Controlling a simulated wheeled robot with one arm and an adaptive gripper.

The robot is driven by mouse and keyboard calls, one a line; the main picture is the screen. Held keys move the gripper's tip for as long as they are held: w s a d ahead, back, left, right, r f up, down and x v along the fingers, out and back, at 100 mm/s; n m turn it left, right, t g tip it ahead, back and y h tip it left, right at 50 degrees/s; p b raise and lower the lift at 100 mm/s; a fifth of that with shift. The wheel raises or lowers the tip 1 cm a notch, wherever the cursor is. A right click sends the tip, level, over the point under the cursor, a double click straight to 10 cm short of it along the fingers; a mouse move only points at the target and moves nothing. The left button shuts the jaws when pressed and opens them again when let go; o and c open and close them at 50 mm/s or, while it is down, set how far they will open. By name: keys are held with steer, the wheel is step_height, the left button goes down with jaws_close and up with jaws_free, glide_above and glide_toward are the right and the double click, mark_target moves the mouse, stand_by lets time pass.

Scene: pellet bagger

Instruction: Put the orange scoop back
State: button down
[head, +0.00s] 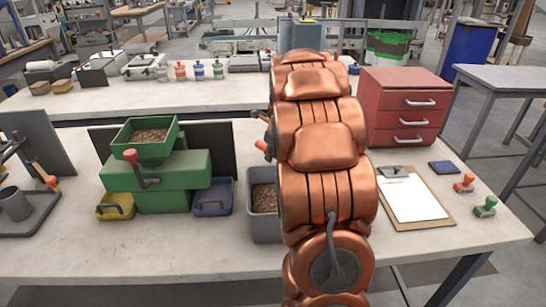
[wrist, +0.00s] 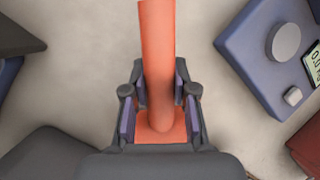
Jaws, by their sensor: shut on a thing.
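The orange scoop (wrist: 157,50) is in the wrist view, its long handle running up the middle between the fingers. A wider orange part of it shows below the fingertips. My gripper (wrist: 160,100) is shut on the scoop, with a finger pad on each side. In the head view my copper arm hides most of the gripper; only a small orange piece (head: 261,146) shows at the arm's left edge, probably the scoop. A grey bin (head: 262,230) with brown pellets stands left of my arm, partly covered by it.
A green bagger (head: 170,170) with a pellet-filled hopper stands left, with a yellow tray (head: 112,212) and blue tray (head: 212,207). A blue scale (wrist: 245,50) is right in the wrist view. Right are red drawers (head: 385,110), a clipboard (head: 440,217) and stamps (head: 484,207).

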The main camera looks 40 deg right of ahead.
steer(key=shift+f, duration=0.85)
steer(key=shift+f, duration=0.1)
steer(key=c, duration=0.9)
jaws_free()
steer(key=b+v, duration=0.1)
steer(key=v, duration=1.1)
